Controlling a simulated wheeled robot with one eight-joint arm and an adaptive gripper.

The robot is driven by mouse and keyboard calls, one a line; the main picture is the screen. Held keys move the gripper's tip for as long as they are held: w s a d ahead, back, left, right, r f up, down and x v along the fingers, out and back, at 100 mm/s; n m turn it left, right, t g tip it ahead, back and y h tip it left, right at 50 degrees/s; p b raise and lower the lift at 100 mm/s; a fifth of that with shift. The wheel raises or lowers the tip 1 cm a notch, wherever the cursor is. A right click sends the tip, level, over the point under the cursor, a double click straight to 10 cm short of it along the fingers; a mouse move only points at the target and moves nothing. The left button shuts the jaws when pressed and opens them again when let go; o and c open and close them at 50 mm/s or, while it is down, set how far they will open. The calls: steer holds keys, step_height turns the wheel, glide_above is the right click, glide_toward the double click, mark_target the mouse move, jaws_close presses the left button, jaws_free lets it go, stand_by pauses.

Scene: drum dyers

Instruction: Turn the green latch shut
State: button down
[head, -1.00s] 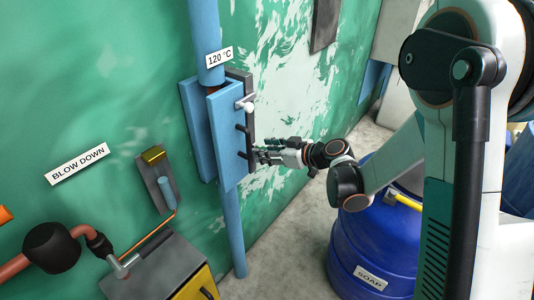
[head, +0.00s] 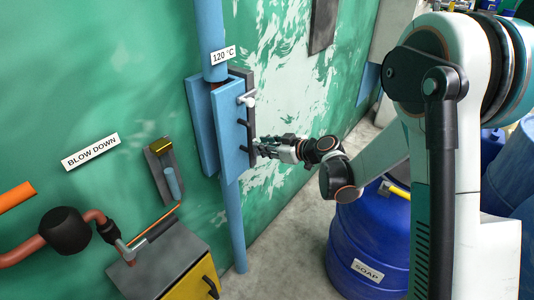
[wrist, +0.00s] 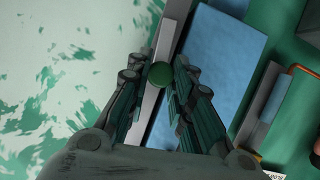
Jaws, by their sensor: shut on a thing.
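The green latch knob (wrist: 160,74) is a dark green ball in the wrist view, between the two fingers of my gripper (wrist: 161,85). My gripper is shut on it. In the head view, my gripper (head: 259,149) is at the lower right edge of the blue box (head: 230,130) on the wall pipe. The green knob cannot be made out there, as the fingers cover that spot. A white-tipped lever (head: 247,99) and a black lever (head: 245,122) stick out of the same edge, above my gripper.
A blue soap drum (head: 365,240) stands on the floor below my arm. A grey and yellow cabinet (head: 170,265) is at the lower left, under a small wall switch (head: 165,170).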

steer(key=shift+s+a+f+n, duration=0.1)
steer(key=shift+s+a+n, duration=0.25)
steer(key=shift+n, duration=0.15)
steer(key=c, duration=1.4)
jaws_free()
steer(key=shift+d, duration=0.1)
